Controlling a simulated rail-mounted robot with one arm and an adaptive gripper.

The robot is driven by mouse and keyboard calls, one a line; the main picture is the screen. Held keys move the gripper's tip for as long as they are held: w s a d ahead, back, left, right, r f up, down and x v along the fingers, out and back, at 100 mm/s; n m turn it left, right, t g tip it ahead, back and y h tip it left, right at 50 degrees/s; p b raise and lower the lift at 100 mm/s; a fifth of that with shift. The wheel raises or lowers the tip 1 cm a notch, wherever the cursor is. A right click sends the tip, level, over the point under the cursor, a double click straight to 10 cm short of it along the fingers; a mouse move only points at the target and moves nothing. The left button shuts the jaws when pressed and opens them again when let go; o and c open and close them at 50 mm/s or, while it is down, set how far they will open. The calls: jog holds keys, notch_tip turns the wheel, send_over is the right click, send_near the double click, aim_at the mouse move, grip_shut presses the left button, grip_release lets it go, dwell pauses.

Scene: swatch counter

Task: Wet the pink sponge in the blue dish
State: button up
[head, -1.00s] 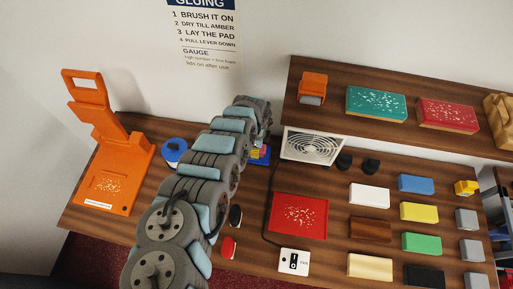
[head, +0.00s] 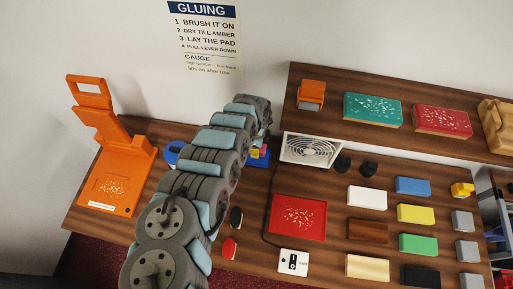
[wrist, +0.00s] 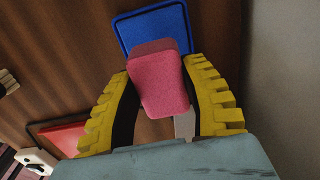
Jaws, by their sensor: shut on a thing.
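The pink sponge (wrist: 160,82) is held between the yellow fingers of my gripper (wrist: 163,95) in the wrist view. The blue dish (wrist: 150,28), square with a raised rim, lies just beyond the sponge, which overlaps its near edge in the picture. I cannot tell whether the sponge touches it. In the head view my arm hides most of this spot. Only a bit of the blue dish (head: 260,160) shows there, beside small patches of yellow and pink.
An orange lever press (head: 112,160) stands at the left. A round blue thing (head: 172,153) sits partly behind my arm. A fan box (head: 311,150), a red tray (head: 297,217) and a white switch box (head: 293,262) lie to the right. Several coloured blocks fill the right side.

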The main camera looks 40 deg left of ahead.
jog(key=shift+r+p, duration=1.55)
jog(key=shift+r, duration=0.6)
